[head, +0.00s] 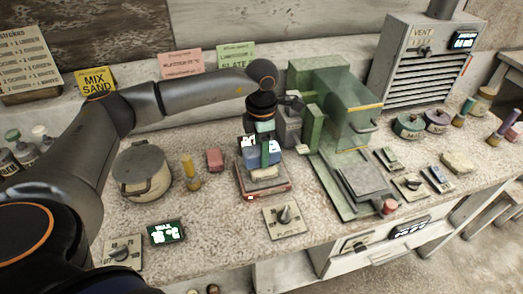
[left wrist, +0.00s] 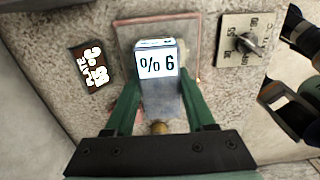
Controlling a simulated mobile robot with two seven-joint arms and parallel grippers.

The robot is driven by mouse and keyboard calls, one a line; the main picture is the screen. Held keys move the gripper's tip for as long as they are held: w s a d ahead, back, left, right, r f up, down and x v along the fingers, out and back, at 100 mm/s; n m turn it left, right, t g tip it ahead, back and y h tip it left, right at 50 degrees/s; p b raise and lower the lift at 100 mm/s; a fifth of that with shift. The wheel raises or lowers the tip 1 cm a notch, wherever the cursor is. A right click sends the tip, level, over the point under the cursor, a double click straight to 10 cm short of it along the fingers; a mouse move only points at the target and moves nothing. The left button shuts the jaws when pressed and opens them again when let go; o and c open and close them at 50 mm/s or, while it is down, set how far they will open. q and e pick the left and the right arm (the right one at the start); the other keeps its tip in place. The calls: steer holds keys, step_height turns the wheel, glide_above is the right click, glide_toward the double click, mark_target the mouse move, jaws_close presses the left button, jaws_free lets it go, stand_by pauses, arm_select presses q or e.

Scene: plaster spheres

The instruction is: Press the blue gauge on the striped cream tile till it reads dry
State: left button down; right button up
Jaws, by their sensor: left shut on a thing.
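My left gripper (head: 265,156) is shut on the blue gauge (head: 249,153) and holds it upright. In the left wrist view its green fingers (left wrist: 158,98) clasp both sides of the gauge (left wrist: 158,95). The gauge's white display shows a 9 and a percent sign, upside down there. In the head view the reddish base (head: 262,190) shows below the gauge. Whether the gauge's tip touches the tile is hidden, and I cannot make out stripes.
A lidded pot (head: 141,170), a yellow post (head: 190,172) and a pink block (head: 214,159) stand left of the gauge. A dial plate (head: 285,216) lies in front. A green press (head: 350,110) stands close on the right.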

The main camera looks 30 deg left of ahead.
arm_select(q)
steer(key=shift+f+b, duration=0.4)
steer(key=shift+f, duration=0.15)
stand_by(1.0)
steer(key=shift+r, duration=0.1)
steer(key=shift+r+p, duration=2.5)
steer(key=shift+r, duration=0.95)
